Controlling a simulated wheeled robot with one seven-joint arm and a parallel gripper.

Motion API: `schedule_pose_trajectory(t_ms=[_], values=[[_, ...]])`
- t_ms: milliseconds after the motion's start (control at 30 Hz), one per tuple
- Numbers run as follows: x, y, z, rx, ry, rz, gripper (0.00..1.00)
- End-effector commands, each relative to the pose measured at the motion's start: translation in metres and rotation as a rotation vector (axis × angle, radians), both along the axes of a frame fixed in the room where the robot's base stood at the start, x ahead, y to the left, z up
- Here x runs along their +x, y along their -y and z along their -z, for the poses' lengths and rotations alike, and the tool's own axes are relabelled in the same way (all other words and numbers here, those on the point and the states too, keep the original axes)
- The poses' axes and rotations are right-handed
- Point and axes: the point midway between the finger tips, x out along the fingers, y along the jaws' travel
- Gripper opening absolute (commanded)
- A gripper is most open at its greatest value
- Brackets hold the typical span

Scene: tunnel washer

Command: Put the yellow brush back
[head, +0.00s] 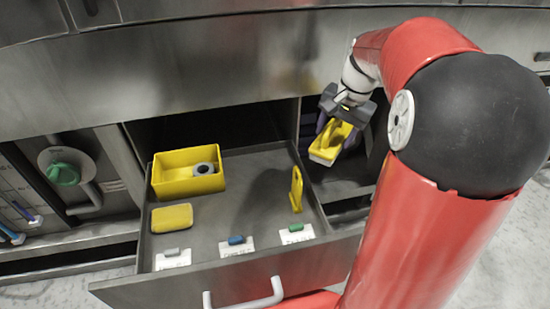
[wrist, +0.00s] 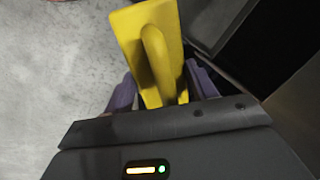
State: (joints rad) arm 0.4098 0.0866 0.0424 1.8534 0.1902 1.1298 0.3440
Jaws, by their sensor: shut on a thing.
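The yellow brush (head: 329,147) is held in my gripper (head: 337,122), to the right of the open drawer (head: 250,180) in the head view. Its pale underside faces down and to the left. In the wrist view the brush (wrist: 132,38) shows its flat yellow back and looped handle. The purple fingers of my gripper (wrist: 162,92) are shut on the handle from both sides. The brush is in the air, near a dark opening beside the drawer; its exact height is hard to tell.
In the drawer are a yellow bin (head: 172,183) with a grey roll (head: 204,169), a yellow sponge (head: 172,218) and an upright yellow piece (head: 296,190). Small coloured items lie on white labels (head: 236,246) along the front. The drawer's middle is bare. A green knob (head: 63,174) is at left.

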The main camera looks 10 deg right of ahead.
Motion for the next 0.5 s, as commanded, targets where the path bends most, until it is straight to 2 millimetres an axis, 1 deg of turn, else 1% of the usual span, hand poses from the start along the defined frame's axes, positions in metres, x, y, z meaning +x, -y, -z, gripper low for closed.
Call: schedule_pose_trajectory(t_ms=[33, 200, 300, 500], values=[[0.009, -0.014, -0.001, 0.0, 0.0, -0.008, 0.36], [0.033, -0.053, 0.0, 0.001, 0.0, -0.007, 0.36], [0.047, -0.074, -0.001, 0.0, 0.001, -0.007, 0.36], [0.069, -0.109, 0.0, 0.0, 0.0, -0.006, 0.36]])
